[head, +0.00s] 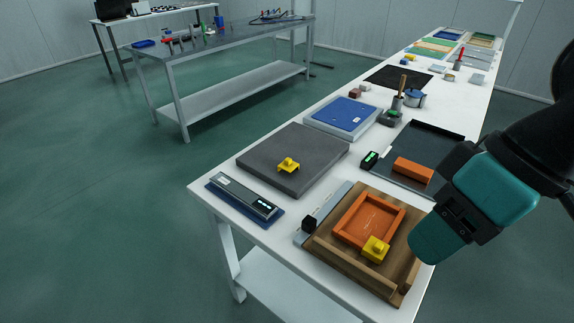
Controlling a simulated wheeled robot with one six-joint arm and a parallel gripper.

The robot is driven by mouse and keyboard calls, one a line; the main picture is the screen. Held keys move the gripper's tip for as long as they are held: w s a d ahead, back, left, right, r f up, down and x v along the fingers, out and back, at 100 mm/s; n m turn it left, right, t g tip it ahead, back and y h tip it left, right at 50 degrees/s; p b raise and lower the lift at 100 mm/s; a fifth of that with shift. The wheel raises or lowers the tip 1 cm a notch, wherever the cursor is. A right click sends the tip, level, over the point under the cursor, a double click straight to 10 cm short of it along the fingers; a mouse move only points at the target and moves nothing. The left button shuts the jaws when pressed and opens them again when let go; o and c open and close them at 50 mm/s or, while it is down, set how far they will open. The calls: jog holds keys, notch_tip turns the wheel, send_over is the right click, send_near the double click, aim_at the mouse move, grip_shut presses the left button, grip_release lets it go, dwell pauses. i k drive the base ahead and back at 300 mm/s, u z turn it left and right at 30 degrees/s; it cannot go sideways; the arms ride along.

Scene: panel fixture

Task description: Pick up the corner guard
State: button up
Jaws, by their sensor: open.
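Two small yellow pieces look like corner guards. One yellow corner guard (288,164) sits on top of the dark grey slab on the left part of the table. The other yellow piece (376,248) sits at the near right corner of an orange frame (352,232) on a wooden board. My gripper (437,240) comes in from the right, above the board's right side. It is open, apart from both yellow pieces, and its fingertips are hard to make out. It hides part of the board's right edge.
The grey slab (310,146) lies beside a blue-topped pad (345,114). A flat metal device (243,194) lies at the table's left edge. An orange block (412,170) rests on a dark tray (440,138). Tools and trays continue along the table behind.

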aim_at(288, 165)
jog(key=u, duration=0.3)
jog(key=k, duration=0.5)
jog(key=u, duration=1.45)
jog(key=i, duration=1.55)
jog(key=z, duration=1.15)
jog(key=i, duration=0.6)
jog(key=z, duration=0.65)
